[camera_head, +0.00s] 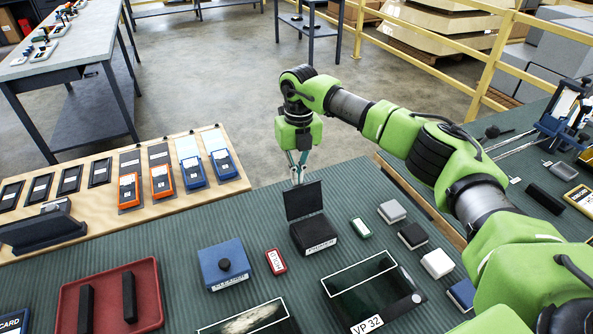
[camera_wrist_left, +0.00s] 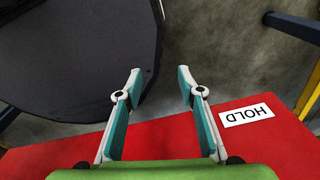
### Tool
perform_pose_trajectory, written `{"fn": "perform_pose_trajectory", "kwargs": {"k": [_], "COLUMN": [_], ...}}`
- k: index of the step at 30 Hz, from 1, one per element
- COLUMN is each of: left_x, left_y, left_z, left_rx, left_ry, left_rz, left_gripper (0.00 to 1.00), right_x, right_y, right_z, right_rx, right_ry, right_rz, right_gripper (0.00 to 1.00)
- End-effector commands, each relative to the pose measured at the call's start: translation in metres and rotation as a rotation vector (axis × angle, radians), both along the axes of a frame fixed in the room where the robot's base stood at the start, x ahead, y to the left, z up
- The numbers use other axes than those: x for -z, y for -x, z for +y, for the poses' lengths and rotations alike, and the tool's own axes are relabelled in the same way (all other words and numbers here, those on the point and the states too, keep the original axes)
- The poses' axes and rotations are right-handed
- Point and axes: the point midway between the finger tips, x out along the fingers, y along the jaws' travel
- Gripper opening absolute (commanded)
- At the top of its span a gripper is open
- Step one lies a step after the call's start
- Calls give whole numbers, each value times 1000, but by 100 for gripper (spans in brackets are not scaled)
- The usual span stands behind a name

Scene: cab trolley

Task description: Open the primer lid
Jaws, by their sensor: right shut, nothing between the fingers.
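The primer box (camera_head: 314,234) is a small black box with a white label reading PRIMER, on the ribbed green mat. Its dark lid (camera_head: 304,200) stands up at the back edge, raised off the box. My right gripper (camera_head: 298,180) points down just behind the top of the lid, its fingers shut with nothing between them. Whether the fingertips touch the lid cannot be told. My left gripper (camera_wrist_left: 158,95) shows only in the left wrist view, its fingers apart and empty above a red surface with a HOLD label (camera_wrist_left: 246,114).
A black VP 32 tray (camera_head: 345,308) is in front. Small blocks (camera_head: 412,236) lie to the right. A red tray (camera_head: 67,308) is at left front.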

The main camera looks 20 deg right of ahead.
Motion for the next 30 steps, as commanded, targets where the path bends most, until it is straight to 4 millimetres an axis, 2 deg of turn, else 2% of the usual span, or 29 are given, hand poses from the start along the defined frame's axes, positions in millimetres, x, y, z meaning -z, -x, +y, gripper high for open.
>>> {"fn": "perform_pose_trajectory", "kwargs": {"k": [1, 13, 17, 20, 30], "left_x": [1, 1, 1, 0, 0], "left_y": [-1, 2, 2, 1, 0], "left_z": [0, 2, 3, 2, 1], "left_rx": [0, 0, 0, 0, 0], "left_ry": [0, -2, -4, -2, -1], "left_rz": [-1, 2, 2, 2, 0], "left_gripper": [35, 35, 35, 35, 35], "right_x": [9, 9, 2, -13, -89], "right_y": [0, 0, 0, -1, -1], "right_z": [0, -1, -1, -1, -2], "right_rx": [0, 1, 1, 1, 0], "right_ry": [3, 4, 3, 4, 1], "right_rz": [-3, -3, -5, -9, -15], "right_gripper": [0, 0, 0, 0, 0]}}
